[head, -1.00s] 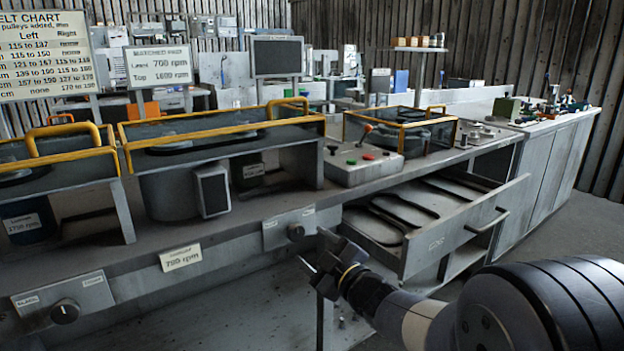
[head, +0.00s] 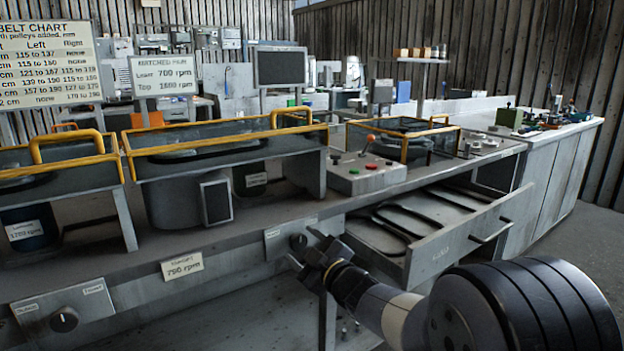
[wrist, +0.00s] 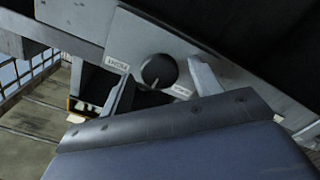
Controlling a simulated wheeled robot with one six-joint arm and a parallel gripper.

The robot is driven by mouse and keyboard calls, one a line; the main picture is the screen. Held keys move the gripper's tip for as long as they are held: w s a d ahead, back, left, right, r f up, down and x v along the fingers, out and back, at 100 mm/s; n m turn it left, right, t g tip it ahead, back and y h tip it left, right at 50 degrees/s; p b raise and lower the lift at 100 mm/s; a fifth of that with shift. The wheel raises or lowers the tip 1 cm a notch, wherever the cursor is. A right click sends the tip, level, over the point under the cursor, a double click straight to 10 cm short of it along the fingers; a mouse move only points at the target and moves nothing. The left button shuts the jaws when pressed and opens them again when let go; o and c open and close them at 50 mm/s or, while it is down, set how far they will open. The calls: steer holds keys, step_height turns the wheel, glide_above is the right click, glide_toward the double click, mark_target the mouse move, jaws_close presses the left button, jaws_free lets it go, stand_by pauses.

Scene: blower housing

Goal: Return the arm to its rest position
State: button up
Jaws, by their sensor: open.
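My gripper (head: 303,247) is in front of the bench in the head view, its two dark fingers apart with nothing seen between them. It is close to a dark round knob (head: 298,241) on the bench's front panel; whether they touch cannot be told. My arm reaches in from the lower right. In the wrist view, the knob (wrist: 158,70) on its labelled plate lies beyond the gripper's fingers (wrist: 162,90), and my own blue-grey housing fills the lower part.
An open drawer (head: 465,245) with dark belts inside juts out right of my gripper, above my arm. Yellow-railed guards (head: 228,140) and a button box (head: 366,172) stand on the bench. A second knob (head: 64,319) is at the lower left. Floor shows at the right.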

steer(key=p+v, duration=0.1)
steer(key=v, duration=0.9)
steer(key=b+x, duration=0.1)
steer(key=x, duration=0.9)
steer(key=shift+w+a+f, duration=0.1)
steer(key=shift+w+a, duration=0.05)
steer(key=shift+w+a+r+m+p, duration=0.1)
steer(key=shift+w+r+m+p, duration=0.15)
steer(key=shift+p, duration=0.2)
steer(key=shift+s+r+m+p, duration=0.1)
steer(key=shift+m+p, duration=0.35)
steer(key=shift+p, duration=0.1)
steer(key=m+p, duration=0.5)
steer(key=p, duration=0.1)
steer(key=m+p, duration=0.3)
steer(key=p, duration=0.1)
steer(key=shift+s+p, duration=0.15)
steer(key=shift+p, duration=0.25)
steer(key=s+d+h, duration=0.1)
steer(key=s+d, duration=0.6)
steer(key=s, duration=0.2)
steer(key=shift+s+d+f+m+b, duration=0.15)
steer(key=shift+f+m+b, duration=0.2)
steer(key=shift+m+b, duration=0.1)
